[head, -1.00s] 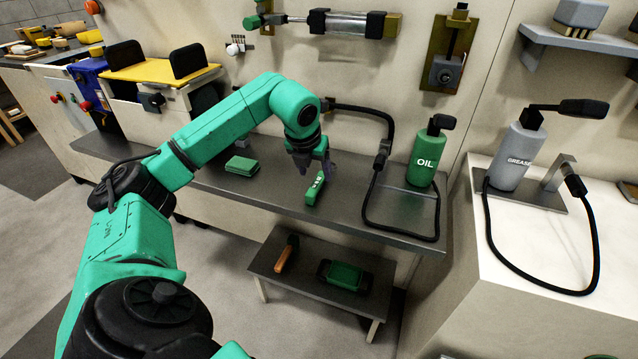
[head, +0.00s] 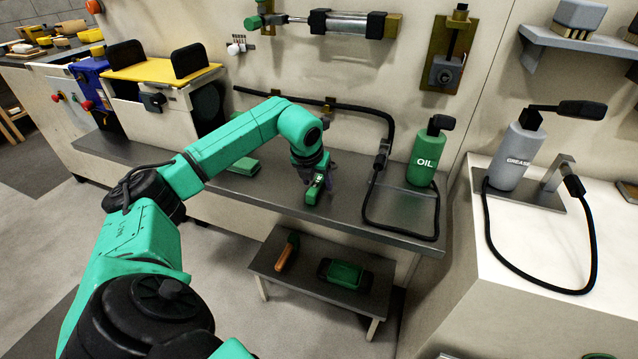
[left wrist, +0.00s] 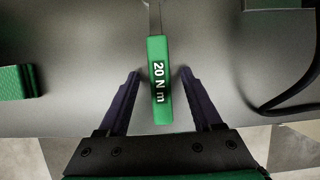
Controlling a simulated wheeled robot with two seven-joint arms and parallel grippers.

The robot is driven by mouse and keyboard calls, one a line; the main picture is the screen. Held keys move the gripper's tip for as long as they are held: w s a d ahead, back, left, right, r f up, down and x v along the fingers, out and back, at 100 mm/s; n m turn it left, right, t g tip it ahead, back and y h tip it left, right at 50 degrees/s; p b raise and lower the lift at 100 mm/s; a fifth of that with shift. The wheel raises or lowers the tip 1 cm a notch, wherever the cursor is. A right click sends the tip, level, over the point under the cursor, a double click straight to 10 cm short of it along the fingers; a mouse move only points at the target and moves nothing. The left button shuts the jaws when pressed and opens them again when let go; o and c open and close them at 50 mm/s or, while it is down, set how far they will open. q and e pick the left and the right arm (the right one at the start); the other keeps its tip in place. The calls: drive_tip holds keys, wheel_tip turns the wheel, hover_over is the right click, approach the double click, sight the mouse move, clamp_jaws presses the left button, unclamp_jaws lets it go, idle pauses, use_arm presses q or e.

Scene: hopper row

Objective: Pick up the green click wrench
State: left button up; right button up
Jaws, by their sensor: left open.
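The green click wrench (head: 315,190) lies on the grey bench shelf, partly covered by my gripper in the head view. In the left wrist view its green handle (left wrist: 159,85), marked "20 N m", points toward me, with a thin metal shaft beyond it. My left gripper (head: 317,187) is just above the handle. In the left wrist view the open fingers (left wrist: 158,78) stand on either side of the handle, with a gap on each side. My right gripper is not in view.
A green block (head: 244,166) lies on the shelf (head: 222,179) to the left. The green oil bottle (head: 425,158) and its black hose (head: 368,205) stand to the right. A lower bench (head: 308,285) holds an orange-handled tool (head: 287,252) and a green-and-black item (head: 343,275).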

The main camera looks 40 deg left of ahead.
use_arm(q)
clamp_jaws()
drive_tip(key=shift+r, duration=0.5)
wheel_tip(320, 180, up, 20)
drive_tip(key=p, duration=0.3)
drive_tip(key=shift+f, duration=0.15)
drive_tip(key=c, duration=0.6)
unclamp_jaws()
clamp_jaws()
